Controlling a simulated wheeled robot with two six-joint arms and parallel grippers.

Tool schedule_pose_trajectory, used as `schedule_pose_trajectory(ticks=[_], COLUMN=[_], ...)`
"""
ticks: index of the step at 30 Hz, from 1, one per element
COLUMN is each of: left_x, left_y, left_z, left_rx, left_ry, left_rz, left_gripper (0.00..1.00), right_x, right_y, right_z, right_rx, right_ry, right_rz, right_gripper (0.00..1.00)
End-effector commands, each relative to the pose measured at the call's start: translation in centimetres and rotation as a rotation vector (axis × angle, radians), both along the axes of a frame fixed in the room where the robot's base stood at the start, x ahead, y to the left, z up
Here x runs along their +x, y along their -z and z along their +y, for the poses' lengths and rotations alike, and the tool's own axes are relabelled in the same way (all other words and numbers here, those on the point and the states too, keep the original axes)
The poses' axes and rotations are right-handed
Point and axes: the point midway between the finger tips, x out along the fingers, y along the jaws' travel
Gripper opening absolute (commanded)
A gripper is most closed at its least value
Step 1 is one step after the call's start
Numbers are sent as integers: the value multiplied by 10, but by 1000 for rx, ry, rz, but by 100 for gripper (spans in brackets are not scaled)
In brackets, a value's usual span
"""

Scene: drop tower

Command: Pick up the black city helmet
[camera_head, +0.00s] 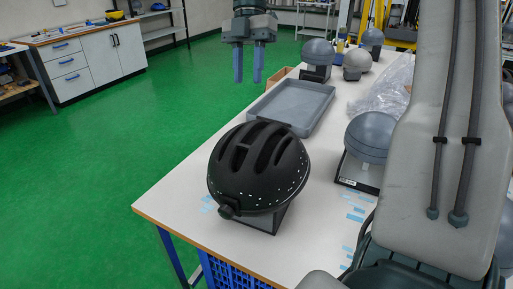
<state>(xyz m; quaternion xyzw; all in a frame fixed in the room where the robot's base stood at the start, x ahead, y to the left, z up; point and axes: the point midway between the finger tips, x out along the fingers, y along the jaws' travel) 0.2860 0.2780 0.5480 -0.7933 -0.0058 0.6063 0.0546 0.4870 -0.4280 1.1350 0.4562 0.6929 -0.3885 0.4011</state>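The black city helmet (258,172) is a rounded shell with long vents and a row of small white dots along its lower rim. It sits on a dark block-shaped stand (268,219) near the front left edge of the white table (180,209). My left gripper is not in view.
Behind the helmet lies a grey tray (293,103). A grey headform (371,136) stands to its right, with more headforms (318,53) at the back and clear plastic wrap (383,95) between. My large grey arm link covers the right side. Green floor (110,150) is open at left.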

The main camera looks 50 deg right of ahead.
Motion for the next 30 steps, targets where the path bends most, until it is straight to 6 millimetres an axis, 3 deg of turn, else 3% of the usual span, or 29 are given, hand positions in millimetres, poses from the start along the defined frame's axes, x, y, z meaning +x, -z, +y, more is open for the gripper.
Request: schedule_pose_trajectory(ticks=[15, 25, 30], left_x=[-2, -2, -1], left_y=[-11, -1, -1], left_z=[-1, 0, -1], left_rx=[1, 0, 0], left_ry=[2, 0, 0], left_rz=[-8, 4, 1], left_gripper=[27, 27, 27], right_x=[-15, -26, -29], right_y=[55, 93, 102], right_z=[18, 33, 36], right_rx=[1, 1, 0], right_ry=[-1, 0, -1], right_rz=[0, 2, 0], right_gripper=[33, 33, 33])
